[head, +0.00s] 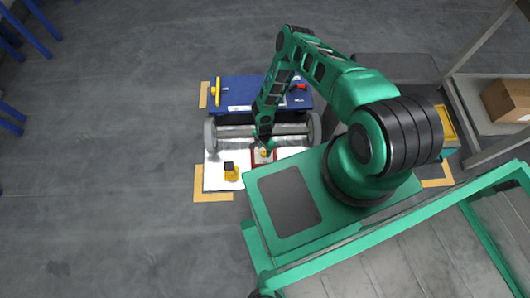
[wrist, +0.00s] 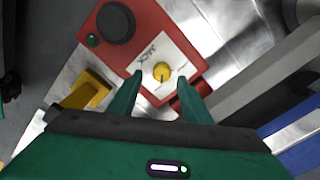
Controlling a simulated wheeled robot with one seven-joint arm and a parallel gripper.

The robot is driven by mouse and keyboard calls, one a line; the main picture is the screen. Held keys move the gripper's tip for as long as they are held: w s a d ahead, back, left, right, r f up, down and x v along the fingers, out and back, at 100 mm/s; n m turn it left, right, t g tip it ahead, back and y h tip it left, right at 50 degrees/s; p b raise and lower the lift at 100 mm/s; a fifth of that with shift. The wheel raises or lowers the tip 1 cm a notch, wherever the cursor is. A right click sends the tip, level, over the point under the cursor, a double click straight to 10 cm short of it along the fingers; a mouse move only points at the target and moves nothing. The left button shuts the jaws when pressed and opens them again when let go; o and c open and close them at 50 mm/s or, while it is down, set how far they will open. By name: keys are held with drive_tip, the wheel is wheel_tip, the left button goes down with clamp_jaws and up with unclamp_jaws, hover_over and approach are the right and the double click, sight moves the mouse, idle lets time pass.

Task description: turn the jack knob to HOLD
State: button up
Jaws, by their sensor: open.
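The jack knob (wrist: 162,72) is a small round yellow knob on a white plate lettered JACK, set on a red box (wrist: 150,18). A dark line on the knob points roughly down in the wrist view. The HOLD mark is too small to read. My gripper (wrist: 159,81) is open, its two green fingers pointing at the knob, which shows between and just beyond the tips. I cannot tell whether they touch it. In the head view my gripper (head: 264,145) is above the red box (head: 254,160), which the arm partly hides.
A black round knob (wrist: 115,22) and a green lamp (wrist: 92,40) sit on the same box. A yellow part (wrist: 88,90) stands beside it. A grey roller with wheels (head: 314,127) and a blue panel (head: 240,90) lie behind.

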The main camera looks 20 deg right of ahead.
sight(264, 153)
wheel_tip(264, 153, up, 7)
drive_tip(key=shift+r, duration=0.2)
idle(0.6)
